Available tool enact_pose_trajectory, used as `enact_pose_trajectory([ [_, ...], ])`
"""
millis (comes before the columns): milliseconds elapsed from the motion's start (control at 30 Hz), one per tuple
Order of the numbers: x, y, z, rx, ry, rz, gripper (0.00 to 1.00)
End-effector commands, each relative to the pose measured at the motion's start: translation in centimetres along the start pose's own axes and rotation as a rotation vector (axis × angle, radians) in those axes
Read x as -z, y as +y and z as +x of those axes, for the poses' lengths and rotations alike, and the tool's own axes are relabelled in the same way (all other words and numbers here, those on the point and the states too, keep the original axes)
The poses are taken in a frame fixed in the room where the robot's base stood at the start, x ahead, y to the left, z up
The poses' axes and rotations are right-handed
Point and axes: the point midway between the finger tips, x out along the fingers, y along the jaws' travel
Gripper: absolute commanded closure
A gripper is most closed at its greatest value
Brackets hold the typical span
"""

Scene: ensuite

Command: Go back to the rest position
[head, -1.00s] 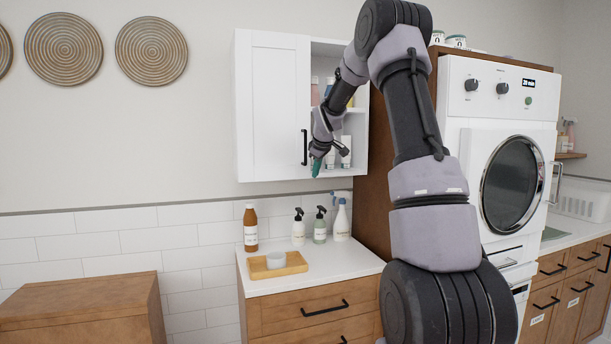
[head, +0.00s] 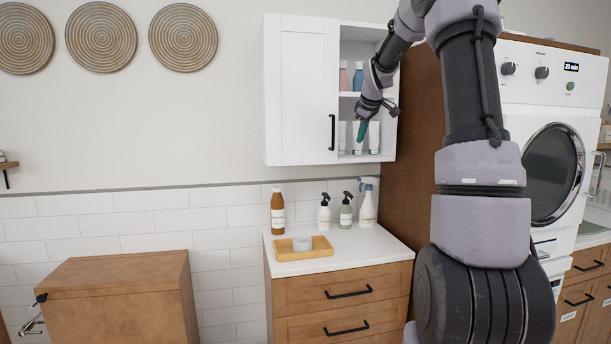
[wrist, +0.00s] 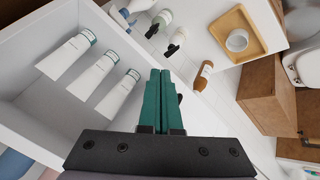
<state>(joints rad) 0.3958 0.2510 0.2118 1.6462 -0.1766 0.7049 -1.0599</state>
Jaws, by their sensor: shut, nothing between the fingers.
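My gripper (head: 362,131) has green fingers and hangs in front of the open right half of the white wall cabinet (head: 300,95). In the wrist view its fingers (wrist: 163,100) lie together with nothing between them. To their left in that view, several white tubes (wrist: 93,76) stand on the cabinet's lower shelf, apart from the fingers. My arm rises at the right of the head view and bends over at the top, with the forearm pointing down to the left.
Below the cabinet, a counter (head: 345,252) holds a brown bottle (head: 278,212), spray and pump bottles (head: 346,212), and a wooden tray (head: 285,252) with a small white cup (head: 303,243). A washer-dryer (head: 550,150) stands at right. A brown wooden box (head: 120,300) stands at lower left.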

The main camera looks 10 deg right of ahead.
Motion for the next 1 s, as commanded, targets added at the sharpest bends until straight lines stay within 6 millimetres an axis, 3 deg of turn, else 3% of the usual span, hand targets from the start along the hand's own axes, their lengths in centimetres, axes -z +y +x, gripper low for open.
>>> enact_pose_trajectory([
  [167,0.2,-2.1,-2.7,0.003,0.003,0.056,1.00],
  [367,-0.9,-9.5,-10.6,0.029,0.011,0.282,1.00],
  [500,-3.3,-15.3,-15.6,0.062,0.018,0.479,1.00],
  [700,-8.4,-23.6,-21.0,0.132,0.027,0.765,1.00],
  [900,-13.2,-29.8,-23.4,0.211,0.022,0.995,1.00],
  [1000,-14.6,-31.5,-23.8,0.237,0.017,1.061,1.00],
])
